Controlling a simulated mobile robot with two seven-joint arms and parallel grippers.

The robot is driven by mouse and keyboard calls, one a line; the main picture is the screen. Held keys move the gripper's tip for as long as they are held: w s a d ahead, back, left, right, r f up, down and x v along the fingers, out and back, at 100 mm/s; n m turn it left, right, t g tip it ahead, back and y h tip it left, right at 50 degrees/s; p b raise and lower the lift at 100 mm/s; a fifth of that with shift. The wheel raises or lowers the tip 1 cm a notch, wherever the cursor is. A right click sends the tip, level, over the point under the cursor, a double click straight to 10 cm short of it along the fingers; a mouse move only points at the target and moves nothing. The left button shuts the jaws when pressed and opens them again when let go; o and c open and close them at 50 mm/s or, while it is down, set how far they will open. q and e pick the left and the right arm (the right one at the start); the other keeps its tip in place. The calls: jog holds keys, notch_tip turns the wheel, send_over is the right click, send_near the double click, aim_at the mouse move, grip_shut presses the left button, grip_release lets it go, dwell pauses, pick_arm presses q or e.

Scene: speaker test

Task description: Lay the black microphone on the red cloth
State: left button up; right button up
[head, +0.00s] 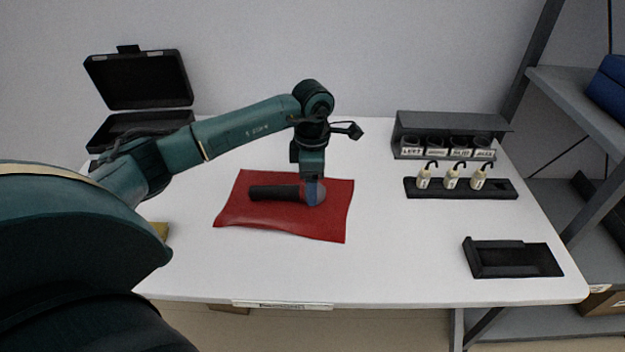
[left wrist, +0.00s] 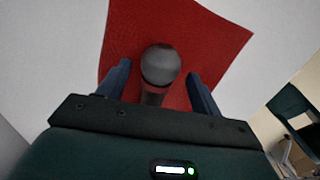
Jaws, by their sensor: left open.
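The black microphone (head: 272,192) lies on the red cloth (head: 330,222), its handle to the left and its grey head to the right in the head view. My left gripper (head: 314,194) is over the head end of the microphone, pointing down. In the left wrist view the round grey microphone head (left wrist: 160,65) sits between the two blue fingers of my left gripper (left wrist: 161,88), with a gap on each side. The gripper is open. The red cloth (left wrist: 205,30) spreads beneath. My right gripper is not in view.
An open black case (head: 140,80) stands at the back left. A black rack with labelled cups (head: 450,122), a holder with several small cream bottles (head: 452,180) and an empty black tray (head: 512,260) are at the right. The table (head: 390,265) is clear at front centre.

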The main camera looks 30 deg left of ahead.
pick_arm(q)
notch_tip(320, 180, up, 13)
jog(key=p, duration=0.1)
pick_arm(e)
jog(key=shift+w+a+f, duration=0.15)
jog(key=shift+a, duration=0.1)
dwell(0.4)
